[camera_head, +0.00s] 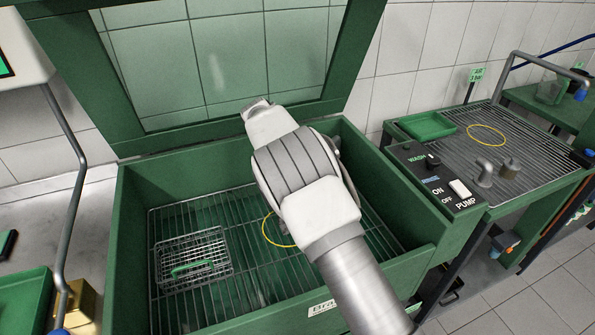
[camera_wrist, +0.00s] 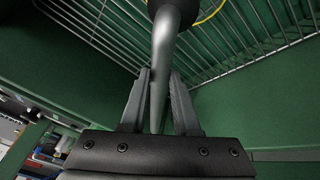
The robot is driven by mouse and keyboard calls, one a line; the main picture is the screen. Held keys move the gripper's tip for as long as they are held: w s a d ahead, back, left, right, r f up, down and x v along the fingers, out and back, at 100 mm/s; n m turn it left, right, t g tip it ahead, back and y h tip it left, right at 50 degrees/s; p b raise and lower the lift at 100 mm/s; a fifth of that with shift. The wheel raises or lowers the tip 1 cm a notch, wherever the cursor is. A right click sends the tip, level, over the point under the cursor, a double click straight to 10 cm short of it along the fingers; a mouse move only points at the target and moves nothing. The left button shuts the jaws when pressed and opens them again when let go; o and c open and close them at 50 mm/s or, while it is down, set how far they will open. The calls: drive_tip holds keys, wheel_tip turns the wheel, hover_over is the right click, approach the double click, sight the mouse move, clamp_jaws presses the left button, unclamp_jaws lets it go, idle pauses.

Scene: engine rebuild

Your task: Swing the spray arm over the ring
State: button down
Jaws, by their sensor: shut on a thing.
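The spray arm (camera_wrist: 167,55) is a smooth grey tube that runs up the middle of the wrist view to a dark head at the top edge. My gripper (camera_wrist: 160,78) is shut on this tube, one finger on each side. A yellow ring (camera_head: 265,233) is on the wire rack inside the green basin in the head view, partly hidden by my arm. A piece of it also shows in the wrist view (camera_wrist: 212,14), just right of the dark head. My gripper and the tube are hidden behind my arm in the head view.
The basin (camera_head: 134,250) has a raised lid (camera_head: 95,105) with a clear window. A wire basket (camera_head: 193,256) with a green handle sits left on the rack. A control box (camera_head: 436,178) stands right, beside a slatted table with another yellow ring (camera_head: 487,124) and a green tray (camera_head: 427,126).

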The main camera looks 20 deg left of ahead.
drive_tip(key=shift+a, duration=0.2)
drive_tip(key=c, duration=0.7)
unclamp_jaws()
drive_tip(key=shift+w, duration=0.1)
drive_tip(key=shift+o, duration=0.2)
drive_tip(key=p+v, duration=0.1)
drive_tip(key=v, duration=1.6)
drive_tip(key=shift+r+p, duration=0.2)
drive_tip(key=shift+p, duration=0.15)
